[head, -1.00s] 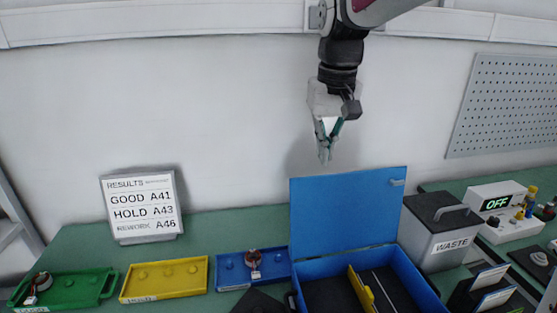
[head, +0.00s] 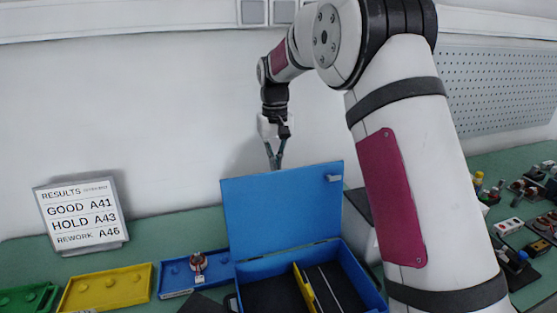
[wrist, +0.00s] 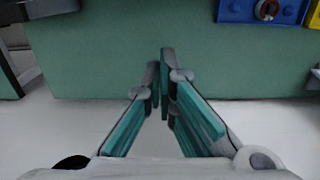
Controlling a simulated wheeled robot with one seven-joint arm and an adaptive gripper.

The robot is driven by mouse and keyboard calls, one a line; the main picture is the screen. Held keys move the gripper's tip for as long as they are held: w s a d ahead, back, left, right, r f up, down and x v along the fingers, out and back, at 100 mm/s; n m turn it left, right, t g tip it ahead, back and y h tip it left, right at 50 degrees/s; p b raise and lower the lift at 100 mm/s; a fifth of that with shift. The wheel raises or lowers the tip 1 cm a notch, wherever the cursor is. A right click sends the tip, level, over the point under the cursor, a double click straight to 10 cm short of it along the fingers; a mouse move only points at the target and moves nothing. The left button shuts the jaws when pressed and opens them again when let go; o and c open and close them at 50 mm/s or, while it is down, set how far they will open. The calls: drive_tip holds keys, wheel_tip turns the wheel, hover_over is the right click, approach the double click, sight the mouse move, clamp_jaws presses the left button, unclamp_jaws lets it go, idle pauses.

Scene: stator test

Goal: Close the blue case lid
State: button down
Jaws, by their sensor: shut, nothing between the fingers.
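The blue case (head: 355,275) stands open on the green bench. Its blue lid (head: 282,208) is raised roughly upright at the back, with a small latch tab near its top right corner. My gripper (head: 274,167) points down at the lid's top edge, near the middle. Its fingertips appear to be just behind or above that edge; I cannot tell whether they touch it. In the wrist view my gripper (wrist: 160,58) has its fingers together with nothing between them. The lid is not clearly seen in the wrist view.
A yellow divider (head: 304,288) stands inside the case. A blue tray (head: 176,280) with a stator (head: 197,262) sits left of the case, then a yellow tray (head: 105,290). A results sign (head: 82,215) stands behind. My arm covers the right side.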

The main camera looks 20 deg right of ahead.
sight(285, 208)
drive_tip(key=s+f+p, duration=0.2)
drive_tip(key=s+f, duration=0.2)
drive_tip(key=f, duration=0.1)
drive_tip(key=shift+p, duration=0.3)
idle(0.4)
